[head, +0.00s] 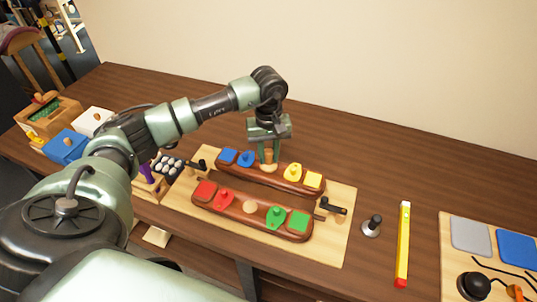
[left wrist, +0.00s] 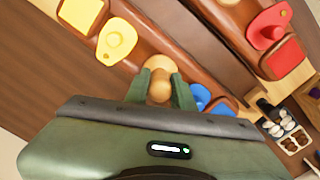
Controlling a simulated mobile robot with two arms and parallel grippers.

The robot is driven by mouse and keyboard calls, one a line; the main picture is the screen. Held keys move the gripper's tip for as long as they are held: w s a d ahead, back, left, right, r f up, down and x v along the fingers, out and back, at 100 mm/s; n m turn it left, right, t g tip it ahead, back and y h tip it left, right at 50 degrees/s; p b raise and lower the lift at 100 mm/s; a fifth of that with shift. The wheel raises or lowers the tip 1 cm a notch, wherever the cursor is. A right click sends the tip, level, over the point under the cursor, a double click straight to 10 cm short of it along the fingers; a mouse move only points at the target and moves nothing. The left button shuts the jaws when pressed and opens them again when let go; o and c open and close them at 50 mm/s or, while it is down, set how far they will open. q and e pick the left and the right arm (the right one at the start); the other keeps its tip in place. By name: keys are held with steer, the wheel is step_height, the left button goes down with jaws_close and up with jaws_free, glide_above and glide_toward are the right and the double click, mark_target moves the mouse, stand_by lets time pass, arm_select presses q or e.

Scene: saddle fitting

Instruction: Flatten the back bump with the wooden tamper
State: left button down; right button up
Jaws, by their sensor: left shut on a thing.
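My left gripper (head: 268,160) points down over the middle of the back brown rail (head: 245,168), shut on the upright wooden tamper (head: 268,154). The tamper also shows between the fingers in the left wrist view (left wrist: 159,88). A round pale wooden piece (head: 268,168) lies directly below the fingers, at the middle of the back rail; I cannot tell how much is tamper foot and how much is back bump. The tamper hides part of this spot. My right gripper is out of view.
Blue and yellow pieces (head: 293,172) flank the tamper on the back rail. Black clamps (head: 332,206) stand at the board's ends. A small black-knobbed metal piece (head: 372,225) and a yellow level (head: 403,243) lie to the right. The table behind the rails is clear.

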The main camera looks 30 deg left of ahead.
arm_select(q)
steer(key=shift+f+b, duration=0.3)
steer(key=shift+b, duration=0.8)
stand_by(2.6)
steer(key=shift+r, duration=0.1)
steer(key=shift+r+p, duration=1.3)
steer(key=shift+r, duration=1.15)
steer(key=shift+d, duration=0.1)
